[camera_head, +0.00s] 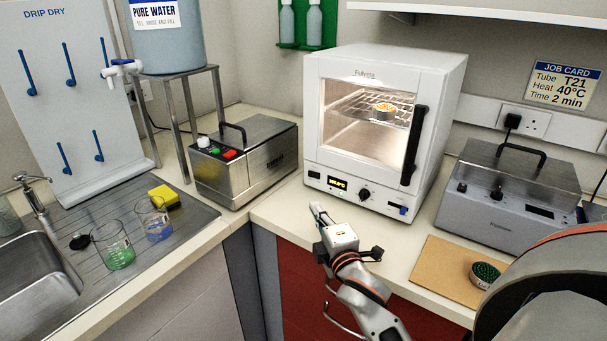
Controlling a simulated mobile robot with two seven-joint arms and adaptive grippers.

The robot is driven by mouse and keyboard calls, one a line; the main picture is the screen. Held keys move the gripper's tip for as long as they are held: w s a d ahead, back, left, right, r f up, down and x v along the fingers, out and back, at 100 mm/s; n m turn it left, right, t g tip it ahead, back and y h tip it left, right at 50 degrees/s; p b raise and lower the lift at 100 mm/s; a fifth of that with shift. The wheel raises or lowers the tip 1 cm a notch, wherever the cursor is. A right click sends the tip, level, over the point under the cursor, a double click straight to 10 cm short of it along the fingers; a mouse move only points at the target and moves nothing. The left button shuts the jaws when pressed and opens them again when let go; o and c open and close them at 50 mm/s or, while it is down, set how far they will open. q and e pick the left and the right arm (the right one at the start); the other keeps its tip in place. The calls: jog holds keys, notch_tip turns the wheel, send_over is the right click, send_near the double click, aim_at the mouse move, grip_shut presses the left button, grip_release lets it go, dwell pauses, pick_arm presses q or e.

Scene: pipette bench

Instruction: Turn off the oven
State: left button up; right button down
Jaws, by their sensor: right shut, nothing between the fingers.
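The white oven (440,105) stands at the back of the bench. Its door looks closed and the inside glows behind the window. A black handle (414,145) runs along the door's right side. On the front panel are a lit yellow display (338,183), a black knob (364,195) and a small blue switch (403,210) at the right end. A dish with orange contents (384,110) sits on the wire shelf inside. My right gripper (316,210) is shut and empty, in front of and below the panel's left part, apart from it. My left gripper is not in view.
A metal bath with a handle (245,165) stands left of the oven, a grey lidded unit (500,205) to the right. A brown board (448,270) holds a round green-topped container (485,274). The sink (40,290) and beakers (115,245) are at left.

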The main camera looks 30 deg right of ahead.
jog(key=shift+w+d+r, duration=0.1)
jog(key=shift+w+r, duration=0.05)
jog(key=shift+w, duration=0.05)
jog(key=shift+s, duration=0.1)
send_near(314, 175)
jog(key=w+a, duration=0.2)
jog(key=w, duration=0.1)
jog(key=w+a, duration=0.1)
jog(key=w, duration=0.1)
jog(key=shift+w+a, duration=0.15)
jog(key=shift+w, duration=0.1)
jog(key=d, duration=0.1)
jog(key=w+d, duration=0.1)
jog(key=shift+w+d, duration=0.35)
jog(key=shift+d, duration=0.05)
jog(key=shift+w+d, duration=0.15)
jog(key=shift+d, duration=0.1)
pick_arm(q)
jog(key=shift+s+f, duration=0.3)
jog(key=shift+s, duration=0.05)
pick_arm(e)
jog(key=shift+w+d, duration=0.1)
jog(key=shift+d, duration=0.05)
